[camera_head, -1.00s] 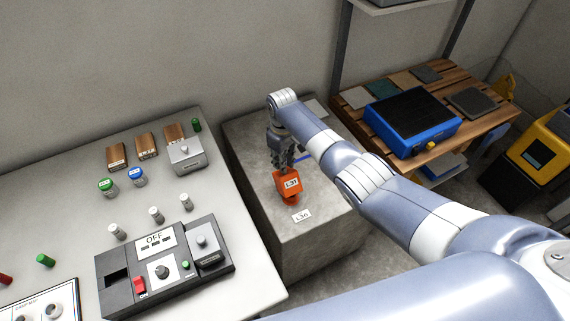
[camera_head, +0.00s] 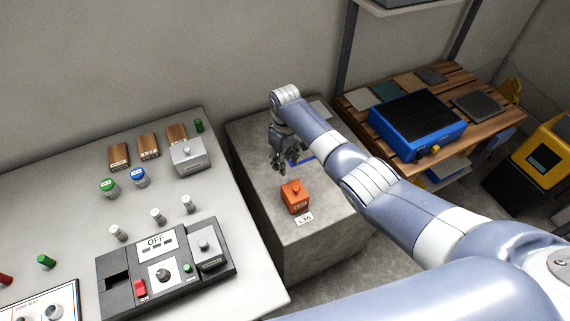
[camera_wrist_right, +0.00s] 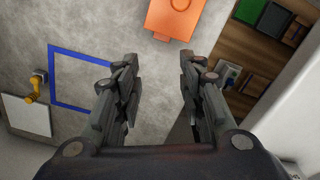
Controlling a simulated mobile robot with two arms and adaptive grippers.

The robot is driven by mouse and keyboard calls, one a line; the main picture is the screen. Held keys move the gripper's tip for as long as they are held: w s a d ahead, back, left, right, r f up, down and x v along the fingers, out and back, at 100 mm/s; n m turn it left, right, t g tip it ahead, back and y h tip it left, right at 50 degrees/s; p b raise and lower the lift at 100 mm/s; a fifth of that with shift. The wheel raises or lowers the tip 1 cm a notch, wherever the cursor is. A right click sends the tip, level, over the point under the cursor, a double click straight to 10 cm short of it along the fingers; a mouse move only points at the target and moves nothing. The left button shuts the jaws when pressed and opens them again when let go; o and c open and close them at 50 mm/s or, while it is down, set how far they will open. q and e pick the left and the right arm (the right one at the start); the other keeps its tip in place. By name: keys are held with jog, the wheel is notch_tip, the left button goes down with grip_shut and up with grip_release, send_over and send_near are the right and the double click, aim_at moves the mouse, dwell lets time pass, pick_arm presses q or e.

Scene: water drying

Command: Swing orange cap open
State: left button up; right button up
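The orange cap (camera_head: 294,197) is a small box-like piece with a knob on top. It sits on the grey concrete block behind the white L36 label (camera_head: 304,220). In the right wrist view the orange cap (camera_wrist_right: 175,17) is at the top edge, partly cut off. My right gripper (camera_head: 280,168) is above the block, behind and a little left of the cap and apart from it. In the wrist view the right gripper (camera_wrist_right: 158,84) has its fingers spread with nothing between them. My left gripper is not in view.
A blue outlined square (camera_wrist_right: 82,78) and a yellow fitting (camera_wrist_right: 34,91) are on the block. Left is a grey table with a control box (camera_head: 165,265) and several bottles. Right is a wooden pallet table with a blue case (camera_head: 415,122).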

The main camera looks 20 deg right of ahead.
notch_tip(320, 180, up, 9)
jog(key=shift+w, duration=0.2)
jog(key=shift+r, duration=0.1)
dwell(0.4)
